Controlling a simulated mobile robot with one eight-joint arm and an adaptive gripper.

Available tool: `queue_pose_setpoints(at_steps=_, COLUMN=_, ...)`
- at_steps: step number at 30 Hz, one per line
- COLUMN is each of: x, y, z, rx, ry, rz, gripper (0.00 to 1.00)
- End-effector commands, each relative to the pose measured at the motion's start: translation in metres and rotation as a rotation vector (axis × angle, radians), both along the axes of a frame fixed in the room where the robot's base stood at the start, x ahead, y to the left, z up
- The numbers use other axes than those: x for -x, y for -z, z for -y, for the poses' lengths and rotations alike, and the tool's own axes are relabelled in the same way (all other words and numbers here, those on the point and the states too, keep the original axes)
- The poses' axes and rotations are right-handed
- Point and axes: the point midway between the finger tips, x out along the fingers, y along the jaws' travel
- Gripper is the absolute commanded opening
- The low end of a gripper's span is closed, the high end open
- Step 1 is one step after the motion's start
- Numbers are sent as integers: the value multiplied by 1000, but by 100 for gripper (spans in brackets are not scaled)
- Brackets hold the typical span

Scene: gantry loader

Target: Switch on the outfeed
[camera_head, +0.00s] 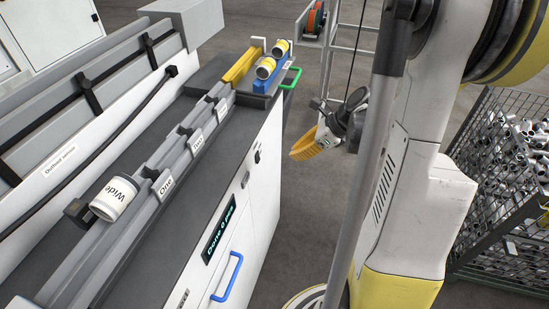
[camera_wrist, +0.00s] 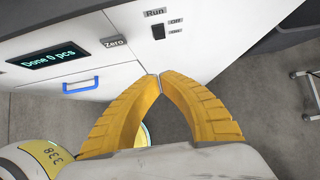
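A panel with a small black switch (camera_wrist: 158,32) under a "Run" plate (camera_wrist: 154,12) shows at the top of the wrist view. Two small labels sit right of the switch, too small to read surely. The switch also shows as a dark spot on the cabinet's side in the head view (camera_head: 257,156). My gripper (camera_head: 292,155) hangs in free air right of the cabinet, apart from it. In the wrist view its yellow fingers (camera_wrist: 159,75) meet at the tips, with nothing between them, below the switch. The switch's position cannot be told.
A "Zero" plate (camera_wrist: 113,41), a "Done 0 pcs" display (camera_wrist: 54,57) and a blue handle (camera_wrist: 80,87) sit left of the switch. A green handle (camera_head: 291,79) sticks out at the cabinet's far end. A "Wide" cylinder (camera_head: 114,198) lies on the rail. A mesh crate (camera_head: 500,238) stands right.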

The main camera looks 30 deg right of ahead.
Motion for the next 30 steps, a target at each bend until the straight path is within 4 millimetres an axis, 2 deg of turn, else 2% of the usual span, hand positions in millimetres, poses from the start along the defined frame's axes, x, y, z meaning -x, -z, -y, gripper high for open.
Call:
queue_pose_setpoints(at_steps=15, x=-49, y=81, z=-38, rx=0, ry=-4, rz=1, gripper=0)
queue_pose_setpoints(at_steps=21, x=-70, y=80, z=-55, rx=1, ry=-3, rz=1, gripper=0)
queue_pose_setpoints(at_steps=30, x=-78, y=80, z=-61, rx=0, ry=-1, rz=0, gripper=0)
